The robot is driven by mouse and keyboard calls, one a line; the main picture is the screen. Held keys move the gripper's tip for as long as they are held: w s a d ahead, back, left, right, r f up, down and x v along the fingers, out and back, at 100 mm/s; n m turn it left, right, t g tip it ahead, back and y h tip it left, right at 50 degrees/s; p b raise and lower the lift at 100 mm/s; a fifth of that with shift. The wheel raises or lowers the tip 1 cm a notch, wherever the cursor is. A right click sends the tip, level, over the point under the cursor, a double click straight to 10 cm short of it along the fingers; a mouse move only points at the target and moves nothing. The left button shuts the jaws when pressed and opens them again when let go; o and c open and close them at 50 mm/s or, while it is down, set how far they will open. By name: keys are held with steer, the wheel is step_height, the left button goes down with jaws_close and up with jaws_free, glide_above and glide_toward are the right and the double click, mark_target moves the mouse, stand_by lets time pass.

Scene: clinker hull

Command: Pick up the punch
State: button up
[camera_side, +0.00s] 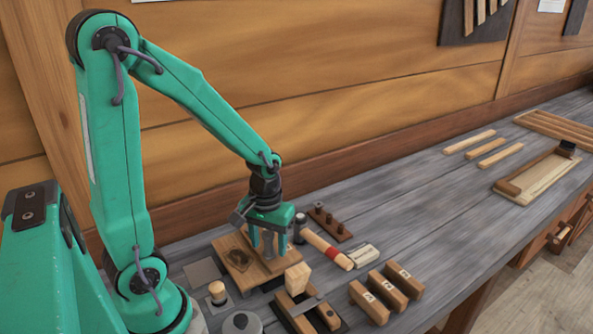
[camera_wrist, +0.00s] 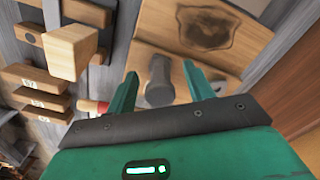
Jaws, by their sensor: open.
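A grey metal piece with a rounded head, which looks like the punch (camera_wrist: 158,82), stands between my fingers in the wrist view, over a wooden board (camera_wrist: 190,58) with a dark shield-shaped mark. My gripper (camera_wrist: 158,84) is open, with one teal finger on each side of the punch and visible space around it. In the side view my gripper (camera_side: 268,242) points down over the right part of the board (camera_side: 232,256). The fingers partly hide the punch there. I cannot tell whether they touch it.
Close by are a tall wooden block (camera_side: 297,277), a mallet with a red band (camera_side: 325,247), a dark rack of pegs (camera_side: 330,224), several labelled blocks (camera_side: 403,279) and a small cylinder on a pad (camera_side: 217,291).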

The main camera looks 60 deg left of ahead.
mark_target(268, 233)
jaws_close()
steer(key=shift+r, duration=0.1)
steer(key=shift+r, duration=2.1)
steer(key=s+d+r, duration=0.4)
steer(key=d+r, duration=0.2)
steer(key=d, duration=0.5)
steer(key=shift+r, duration=0.35)
steer(key=shift+r, duration=2.25)
steer(key=shift+a, duration=0.1)
